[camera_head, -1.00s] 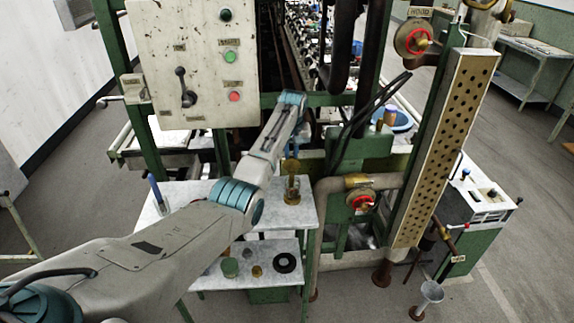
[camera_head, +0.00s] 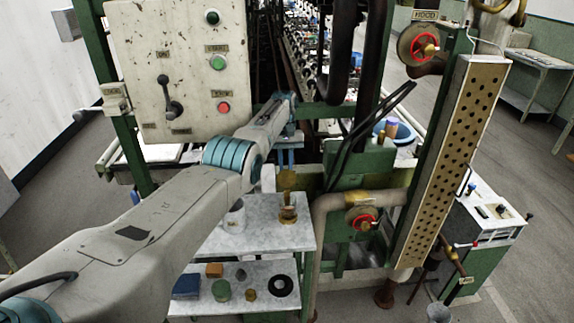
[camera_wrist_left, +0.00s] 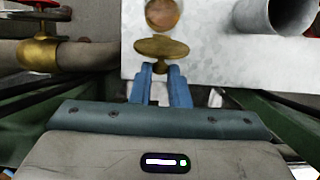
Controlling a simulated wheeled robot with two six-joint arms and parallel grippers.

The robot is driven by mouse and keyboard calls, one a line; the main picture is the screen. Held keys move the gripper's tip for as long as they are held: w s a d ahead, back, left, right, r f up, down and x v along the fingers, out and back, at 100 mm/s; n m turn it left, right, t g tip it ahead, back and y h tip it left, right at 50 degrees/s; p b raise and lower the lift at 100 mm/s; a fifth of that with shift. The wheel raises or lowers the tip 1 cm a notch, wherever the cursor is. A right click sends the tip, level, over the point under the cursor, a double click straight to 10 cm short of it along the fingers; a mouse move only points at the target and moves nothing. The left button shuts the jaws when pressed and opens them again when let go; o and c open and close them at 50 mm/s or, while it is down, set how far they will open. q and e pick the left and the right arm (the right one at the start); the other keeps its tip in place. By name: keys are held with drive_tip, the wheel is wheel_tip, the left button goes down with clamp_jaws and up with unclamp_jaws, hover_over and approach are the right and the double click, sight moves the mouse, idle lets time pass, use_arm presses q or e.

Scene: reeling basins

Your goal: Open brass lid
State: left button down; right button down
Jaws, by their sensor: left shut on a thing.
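The brass lid (camera_head: 287,180) is a flat disc hanging below my left gripper (camera_head: 287,163), above a small brass pot (camera_head: 288,213) on the upper marble shelf (camera_head: 262,238). In the left wrist view the lid (camera_wrist_left: 161,47) is seen tilted, with its knob between the blue fingertips (camera_wrist_left: 160,70). The fingers are shut on the knob. The round top of the pot (camera_wrist_left: 162,14) shows beyond the lid, apart from it in the picture. My right gripper is in no view.
A grey cup (camera_head: 235,218) stands left of the pot. A pipe with a red valve (camera_head: 362,219) is close on the right.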

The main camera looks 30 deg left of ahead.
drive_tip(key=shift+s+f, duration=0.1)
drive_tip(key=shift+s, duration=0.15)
use_arm(q)
drive_tip(key=c, duration=1.4)
unclamp_jaws()
drive_tip(key=shift+f, duration=0.1)
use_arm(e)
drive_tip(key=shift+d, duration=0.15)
